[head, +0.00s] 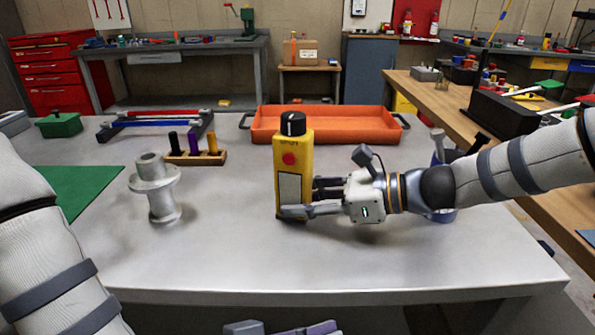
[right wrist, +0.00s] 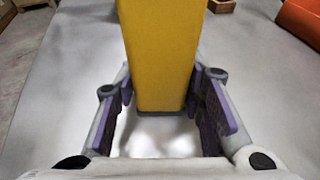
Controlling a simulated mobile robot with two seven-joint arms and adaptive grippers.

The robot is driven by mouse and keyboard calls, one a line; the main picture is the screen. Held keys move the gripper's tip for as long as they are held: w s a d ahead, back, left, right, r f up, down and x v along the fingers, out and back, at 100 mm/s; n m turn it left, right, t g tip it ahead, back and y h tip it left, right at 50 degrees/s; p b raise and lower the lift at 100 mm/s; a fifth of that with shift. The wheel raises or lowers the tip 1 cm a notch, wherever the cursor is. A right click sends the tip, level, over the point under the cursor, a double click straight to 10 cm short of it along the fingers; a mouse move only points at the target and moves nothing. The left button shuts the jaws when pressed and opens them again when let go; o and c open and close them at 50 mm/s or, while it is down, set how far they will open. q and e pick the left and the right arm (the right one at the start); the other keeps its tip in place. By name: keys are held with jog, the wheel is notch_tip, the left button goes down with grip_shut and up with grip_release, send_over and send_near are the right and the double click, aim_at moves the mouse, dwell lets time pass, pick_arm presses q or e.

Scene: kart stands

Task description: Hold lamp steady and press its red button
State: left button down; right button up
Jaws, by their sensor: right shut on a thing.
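The lamp is an upright yellow box (head: 293,165) on the grey table, with a black knob on top. Its red button (head: 289,158) is on the front face, above a pale panel, and is uncovered. My right gripper (head: 298,200) comes from the right and is shut on the lamp's lower part. In the right wrist view the yellow body (right wrist: 160,55) stands between the purple-padded fingers (right wrist: 165,105). Part of my left gripper (head: 285,328) shows at the bottom edge of the head view, below the table's front edge and away from the lamp; most of it is cut off.
A grey metal spool (head: 155,188) stands left of the lamp. A green mat (head: 85,188) lies at the left. The table front (head: 250,260) is clear.

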aim_at(289, 159)
pick_arm(q)
jog(key=w+r+m+t+h, duration=0.25)
jog(key=w+r+m, duration=0.2)
jog(key=r, duration=0.65)
pick_arm(e)
jog(key=shift+f, duration=0.1)
pick_arm(q)
jog(key=w+a+r+m+h, duration=0.25)
jog(key=a+r+m, duration=0.35)
jog(key=a+m, duration=0.45)
jog(key=w+d+m, duration=0.1)
jog(key=w+d, duration=0.3)
jog(key=w, duration=0.3)
jog(key=shift+w+d+m, duration=0.15)
jog(key=shift+w+m, duration=0.1)
jog(key=shift+m, duration=0.05)
jog(key=shift+t, duration=0.25)
jog(key=shift+w+d, duration=0.15)
jog(key=shift+w, duration=0.25)
